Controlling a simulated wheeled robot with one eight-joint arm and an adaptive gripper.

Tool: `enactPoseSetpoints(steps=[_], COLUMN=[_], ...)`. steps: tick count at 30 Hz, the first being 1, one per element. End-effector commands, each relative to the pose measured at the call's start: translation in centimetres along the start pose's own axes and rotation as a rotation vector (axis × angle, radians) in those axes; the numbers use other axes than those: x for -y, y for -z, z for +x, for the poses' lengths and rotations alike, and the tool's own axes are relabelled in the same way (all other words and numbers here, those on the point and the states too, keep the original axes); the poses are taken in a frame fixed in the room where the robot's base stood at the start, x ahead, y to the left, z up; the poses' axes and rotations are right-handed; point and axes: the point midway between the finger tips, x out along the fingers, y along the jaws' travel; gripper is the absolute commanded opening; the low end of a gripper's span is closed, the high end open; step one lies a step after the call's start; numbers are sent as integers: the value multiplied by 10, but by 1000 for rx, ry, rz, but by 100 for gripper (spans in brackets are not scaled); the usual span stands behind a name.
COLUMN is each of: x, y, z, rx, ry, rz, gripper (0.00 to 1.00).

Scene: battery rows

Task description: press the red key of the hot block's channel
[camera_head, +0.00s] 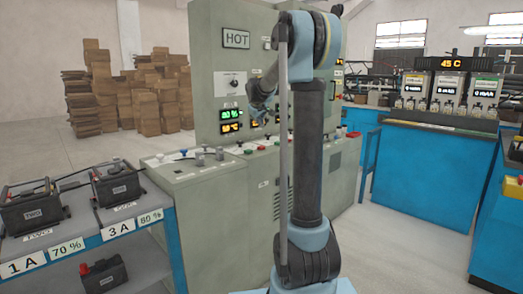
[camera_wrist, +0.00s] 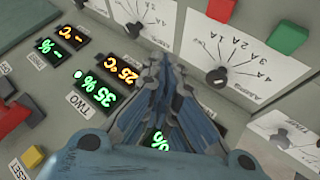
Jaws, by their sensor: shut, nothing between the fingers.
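The grey control cabinet (camera_head: 207,60) bears a HOT sign (camera_head: 236,38). Under it are a green display (camera_head: 232,113) that seems to read 80 % and an orange display (camera_head: 231,127) in °C, too small to read surely. My gripper (camera_head: 260,107) is in front of the panel, right of these displays. In the wrist view my gripper (camera_wrist: 164,66) is shut and empty, between dials and displays. Another red key (camera_wrist: 14,117) lies at left. Displays labelled TWO read 35 % (camera_wrist: 94,90) and 25 °C (camera_wrist: 116,69).
Two batteries, TWO (camera_head: 34,212) and ONE (camera_head: 118,188), stand on a blue shelf at left; another battery (camera_head: 104,274) is below. The console ledge (camera_head: 185,170) carries knobs and coloured keys. A blue bench (camera_head: 425,160) with a 45 C display stands at right.

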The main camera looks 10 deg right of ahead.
Motion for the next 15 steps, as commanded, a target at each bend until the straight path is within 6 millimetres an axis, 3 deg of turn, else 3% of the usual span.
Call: enactPoseSetpoints(steps=[8,15], x=[2,14], y=[-2,-14], z=[3,18], rx=[1,1], ry=[0,0], rz=[1,1], gripper=[0,0])
